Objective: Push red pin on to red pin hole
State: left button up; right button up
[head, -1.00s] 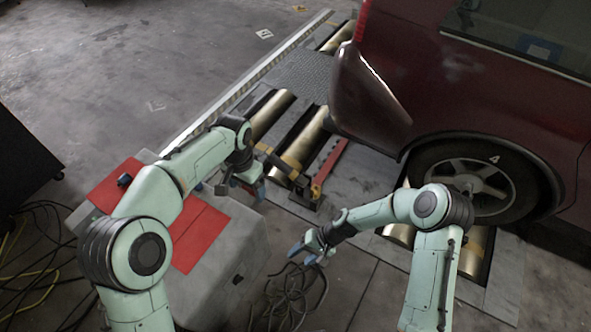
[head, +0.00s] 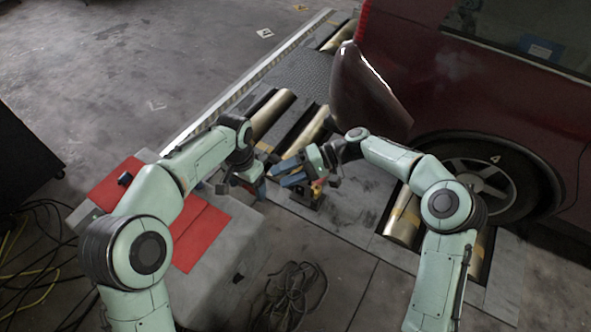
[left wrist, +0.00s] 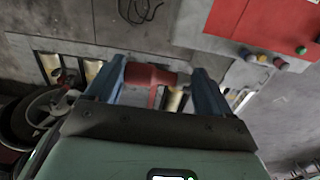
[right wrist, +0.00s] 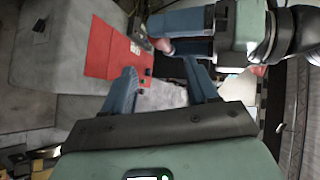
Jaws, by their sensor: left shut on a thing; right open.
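My left gripper (head: 261,188) is over the right side of the grey box. In the left wrist view a red pin (left wrist: 150,75) spans between its two blue fingers, and the gripper is shut on it. A bit of the pin (right wrist: 165,45) also shows between the left fingers in the right wrist view. My right gripper (head: 283,172) is open and empty, close to the left one at its upper right. I cannot make out the red pin hole.
The grey box (head: 215,275) bears red panels on top. A car (head: 480,75) stands at right, its wheel (head: 480,180) near brass rollers (head: 402,215). A coiled cable (head: 290,295) lies on the floor.

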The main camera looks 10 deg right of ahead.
jog(key=x, duration=0.8)
jog(key=shift+a+f, duration=0.15)
jog(key=shift+a, duration=0.25)
jog(key=shift+s, duration=0.1)
jog(key=shift+f, duration=0.1)
jog(key=c, duration=1)
pick_arm(q)
jog(key=o, duration=0.9)
pick_arm(e)
grip_shut()
pick_arm(q)
jog(key=shift+o, duration=0.2)
jog(key=shift+r, duration=0.15)
